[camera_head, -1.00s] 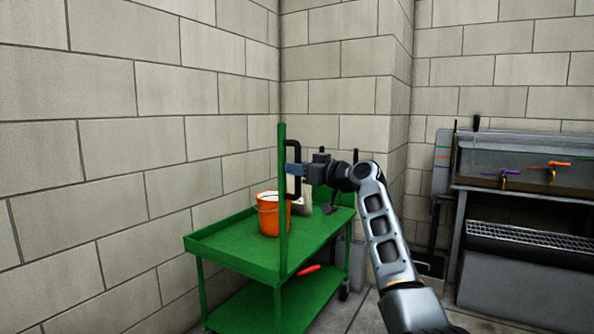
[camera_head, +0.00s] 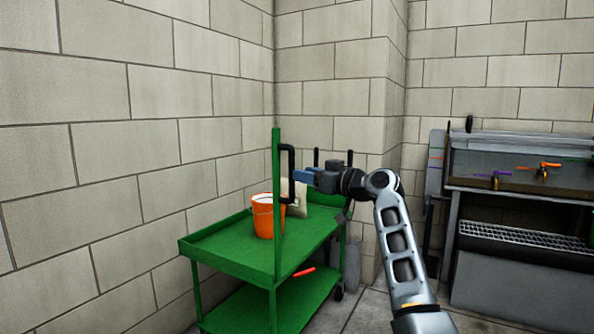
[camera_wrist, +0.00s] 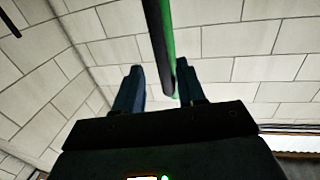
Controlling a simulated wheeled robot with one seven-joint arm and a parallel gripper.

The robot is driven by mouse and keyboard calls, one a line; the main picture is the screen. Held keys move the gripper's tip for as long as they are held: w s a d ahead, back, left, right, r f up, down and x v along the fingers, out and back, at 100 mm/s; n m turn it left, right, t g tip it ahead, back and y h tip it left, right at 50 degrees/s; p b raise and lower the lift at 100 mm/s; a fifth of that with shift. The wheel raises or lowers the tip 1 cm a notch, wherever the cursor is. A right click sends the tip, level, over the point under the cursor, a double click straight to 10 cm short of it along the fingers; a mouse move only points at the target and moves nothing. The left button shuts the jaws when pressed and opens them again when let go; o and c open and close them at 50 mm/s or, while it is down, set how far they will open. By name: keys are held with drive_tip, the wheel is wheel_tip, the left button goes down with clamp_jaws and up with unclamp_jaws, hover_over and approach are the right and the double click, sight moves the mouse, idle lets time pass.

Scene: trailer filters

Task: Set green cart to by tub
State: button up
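The green cart (camera_head: 228,257) stands against the left wall in the head view, with two shelves and a tall green post. A black handle (camera_head: 287,172) is fixed to the post. My gripper (camera_head: 296,175) is at the handle's right side, its fingertips close to the bar. In the wrist view the two fingers (camera_wrist: 160,82) are apart, with the dark bar and green post between and beyond them; contact is not clear. A grey tub-like basin (camera_head: 520,170) stands at the right wall.
An orange bucket (camera_head: 265,216) and a pale bag (camera_head: 299,196) sit on the cart's top shelf. A red item (camera_head: 304,271) lies on the lower shelf. Purple and orange valves (camera_head: 540,170) show at the basin. Floor (camera_head: 385,310) is clear between cart and basin.

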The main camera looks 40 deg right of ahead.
drive_tip(key=s, duration=0.2)
drive_tip(key=shift+s+d, duration=0.15)
drive_tip(key=shift+s, duration=0.15)
idle(0.3)
